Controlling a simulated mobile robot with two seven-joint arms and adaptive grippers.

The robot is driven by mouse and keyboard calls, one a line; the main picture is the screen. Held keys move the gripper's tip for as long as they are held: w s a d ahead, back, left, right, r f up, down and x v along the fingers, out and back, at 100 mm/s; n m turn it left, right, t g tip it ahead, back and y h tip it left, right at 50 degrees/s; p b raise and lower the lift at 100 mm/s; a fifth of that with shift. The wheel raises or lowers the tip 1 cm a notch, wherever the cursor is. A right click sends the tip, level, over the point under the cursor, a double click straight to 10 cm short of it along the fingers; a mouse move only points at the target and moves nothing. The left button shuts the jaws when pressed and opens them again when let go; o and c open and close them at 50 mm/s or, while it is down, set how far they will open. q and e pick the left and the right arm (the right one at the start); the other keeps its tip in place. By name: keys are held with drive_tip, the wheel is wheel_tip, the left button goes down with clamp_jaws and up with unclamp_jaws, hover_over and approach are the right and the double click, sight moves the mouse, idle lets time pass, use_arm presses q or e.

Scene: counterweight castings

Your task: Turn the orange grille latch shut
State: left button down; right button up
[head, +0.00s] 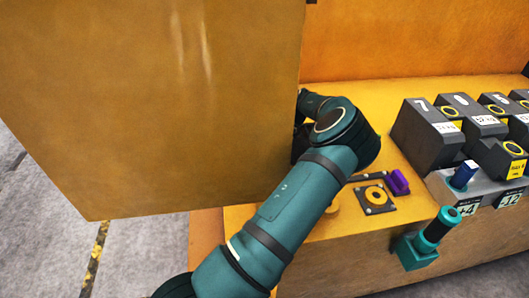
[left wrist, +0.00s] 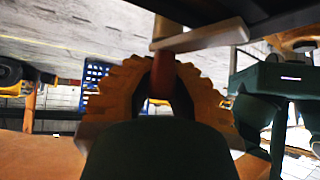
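A large orange-yellow panel (head: 150,100) fills the left of the head view. My left arm rises from the bottom and bends behind its right edge, so the left gripper is hidden there. In the left wrist view, my left gripper's (left wrist: 163,72) brown serrated fingers stand on either side of a reddish-brown post (left wrist: 161,82). A flat tan bar (left wrist: 205,36) crosses above them. The post and bar may be the orange latch; I cannot tell for sure. Nor can I tell whether the fingers press on the post. My right gripper is in neither view.
Black numbered blocks (head: 425,140) stand on the right of the orange surface. A purple piece (head: 398,182) and a yellow ring (head: 376,195) on a dark plate lie near my arm. A teal fitting with a black grip (head: 437,230) juts from the front edge. Grey floor shows lower left.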

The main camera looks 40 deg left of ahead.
use_arm(q)
drive_tip(key=shift+w+r, duration=0.2)
drive_tip(key=shift+w, duration=0.05)
drive_tip(key=c, duration=0.8)
unclamp_jaws()
drive_tip(key=shift+w+d, duration=0.1)
drive_tip(key=shift+d, duration=0.05)
drive_tip(key=shift+c, duration=0.2)
drive_tip(key=shift+f, duration=0.1)
drive_tip(key=shift+s, duration=0.2)
